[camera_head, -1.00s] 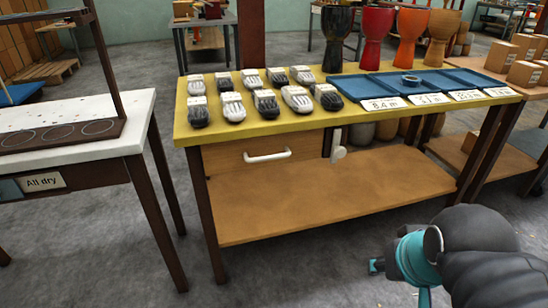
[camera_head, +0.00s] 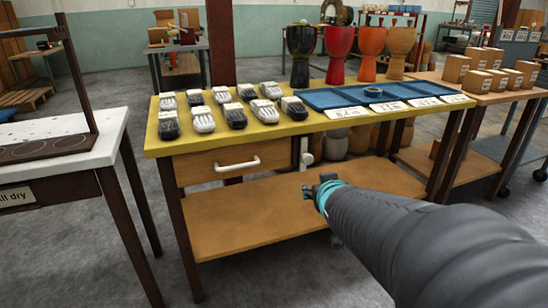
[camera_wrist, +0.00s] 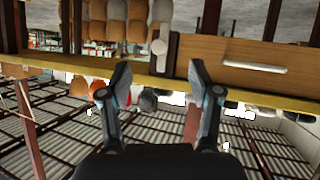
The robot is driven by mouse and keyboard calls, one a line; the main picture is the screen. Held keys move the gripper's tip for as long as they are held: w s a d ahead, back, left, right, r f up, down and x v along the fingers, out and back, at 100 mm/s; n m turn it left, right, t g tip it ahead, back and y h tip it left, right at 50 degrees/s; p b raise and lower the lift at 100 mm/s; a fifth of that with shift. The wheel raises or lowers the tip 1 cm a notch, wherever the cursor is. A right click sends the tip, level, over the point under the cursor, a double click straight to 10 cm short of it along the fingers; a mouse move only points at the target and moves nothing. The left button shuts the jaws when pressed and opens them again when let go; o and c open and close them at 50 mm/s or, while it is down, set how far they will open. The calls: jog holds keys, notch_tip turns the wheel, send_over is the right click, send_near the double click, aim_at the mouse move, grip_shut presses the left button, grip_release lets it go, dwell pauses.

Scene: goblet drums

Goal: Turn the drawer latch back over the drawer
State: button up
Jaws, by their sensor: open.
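The wooden drawer (camera_head: 200,172) with its white handle (camera_head: 237,164) is shut under the yellow table top. The white latch (camera_head: 306,157) is just right of the drawer, upright and clear of its front. In the wrist view, which is upside down, the latch (camera_wrist: 158,47) lies ahead between my fingertips and the drawer (camera_wrist: 222,65) is to its right. My gripper (camera_head: 320,187) is just below and right of the latch in the head view. In the wrist view my gripper (camera_wrist: 159,76) is open and empty, apart from the latch.
The yellow table (camera_head: 260,135) carries several brushes and blue trays (camera_head: 345,97), with goblet drums (camera_head: 339,55) behind. Its brown lower shelf (camera_head: 235,215) is bare. A white-topped table (camera_head: 70,158) stands left. Boxes (camera_head: 468,75) stand on the bench at right.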

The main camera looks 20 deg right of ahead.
aim_at(309, 161)
jog(key=w+d+f+n+t+y+b, duration=0.2)
jog(key=w+d+f+t+y+b, duration=0.15)
jog(key=w+d+t, duration=0.25)
jog(key=shift+y, duration=0.35)
jog(key=w, duration=1.3)
jog(key=shift+w+a+f+p, duration=0.25)
jog(key=shift+w+f+p, duration=0.05)
jog(key=shift+f+p, duration=0.05)
jog(key=c, duration=1.1)
jog(key=shift+a, duration=0.15)
jog(key=shift+c, duration=0.2)
